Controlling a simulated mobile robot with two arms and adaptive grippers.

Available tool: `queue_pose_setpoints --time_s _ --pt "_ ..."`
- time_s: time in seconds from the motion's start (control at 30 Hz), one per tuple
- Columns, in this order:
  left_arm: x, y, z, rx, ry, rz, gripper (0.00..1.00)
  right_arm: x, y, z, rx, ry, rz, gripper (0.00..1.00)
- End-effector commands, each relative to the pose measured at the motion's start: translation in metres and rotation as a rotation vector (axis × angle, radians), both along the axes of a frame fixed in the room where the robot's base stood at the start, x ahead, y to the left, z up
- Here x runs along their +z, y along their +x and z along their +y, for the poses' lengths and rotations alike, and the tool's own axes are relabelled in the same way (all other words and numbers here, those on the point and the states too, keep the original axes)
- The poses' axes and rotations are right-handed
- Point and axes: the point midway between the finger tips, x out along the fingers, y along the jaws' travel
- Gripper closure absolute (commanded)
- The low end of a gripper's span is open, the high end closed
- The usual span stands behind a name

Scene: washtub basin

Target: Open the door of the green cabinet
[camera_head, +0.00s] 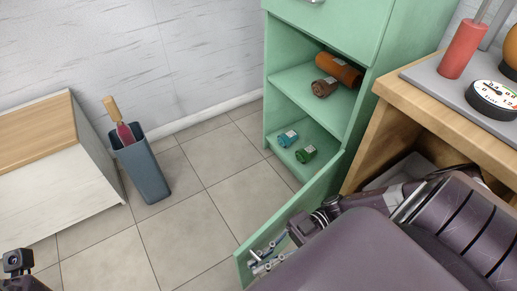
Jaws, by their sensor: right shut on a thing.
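The green cabinet (404,42) stands at the upper middle, with a drawer on top and open shelves below. Its green door (316,203) is swung wide open toward me, so the inside shows. My right gripper (266,258) is at the door's free edge near the bottom of the view and is shut on it. My own right arm hides part of the gripper and the lower door. At the lower left corner only a small part of my left arm shows; its gripper fingers are out of view.
An orange jar (339,70) and a brown jar (325,87) lie on the upper shelf. A teal jar (288,138) and a green jar (306,154) lie below. A wooden table (440,118) stands close on the right. A grey bin (146,171) stands left; the tiled floor between is clear.

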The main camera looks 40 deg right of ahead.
Motion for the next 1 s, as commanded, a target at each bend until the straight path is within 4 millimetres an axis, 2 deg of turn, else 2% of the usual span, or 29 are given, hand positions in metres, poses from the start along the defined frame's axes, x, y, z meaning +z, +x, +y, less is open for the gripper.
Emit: queue_pose_setpoints --time_s 0.13,0.17,0.2,0.57,1.0 --pt "0.0 0.0 0.0 0.0 0.0 -0.001 0.6 0.0 0.001 -0.001 -0.002 0.0 -0.001 1.0" --pt "0.0 0.0 0.0 0.0 0.0 -0.001 0.6 0.0 0.001 -0.001 -0.003 0.0 -0.001 0.9" --pt "0.0 0.0 0.0 0.0 -0.001 -0.002 0.6 0.0 0.001 -0.001 -0.003 0.0 -0.001 0.85" --pt "0.0 0.0 0.002 0.004 -0.005 -0.002 0.6 0.0 0.001 -0.004 -0.003 -0.001 -0.001 0.85" --pt "0.0 0.0 0.001 0.001 -0.002 -0.001 0.6 -0.001 -0.001 -0.066 -0.005 -0.006 -0.001 0.85"
